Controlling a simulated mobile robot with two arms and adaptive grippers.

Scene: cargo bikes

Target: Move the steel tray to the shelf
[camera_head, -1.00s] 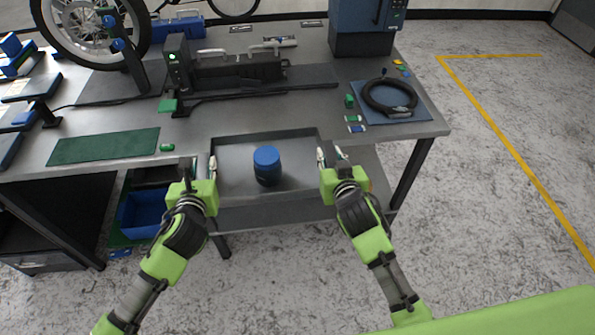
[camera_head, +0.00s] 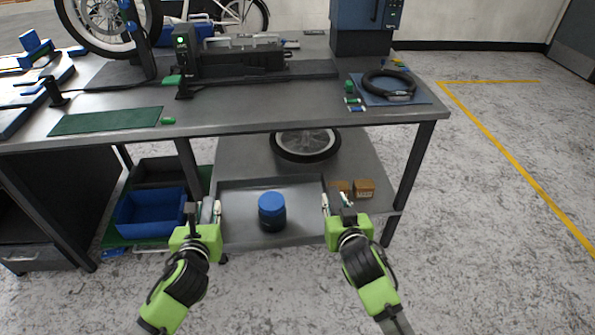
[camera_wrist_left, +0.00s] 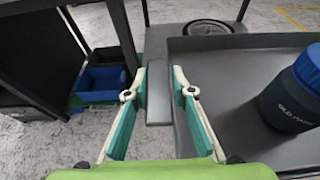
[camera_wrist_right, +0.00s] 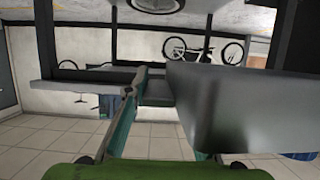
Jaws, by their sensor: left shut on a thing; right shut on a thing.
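The steel tray (camera_head: 240,238) is a shallow grey tray held in front of the bench, near the height of the lower shelf. A dark jar with a blue lid (camera_head: 271,211) stands upright in it; it also shows in the left wrist view (camera_wrist_left: 293,95). My left gripper (camera_head: 204,212) is shut on the tray's left side, at a grey handle (camera_wrist_left: 158,92). My right gripper (camera_head: 335,205) is shut on the tray's right side. The shelf (camera_head: 360,160) is the grey board under the bench top, behind the tray.
A wheel (camera_head: 305,145) lies at the back of the shelf. Small cardboard boxes (camera_head: 363,188) stand at its front right. A blue bin (camera_head: 150,212) is at the left. The bench top (camera_head: 240,112) overhangs the shelf, and a bench leg (camera_head: 415,165) stands at the right.

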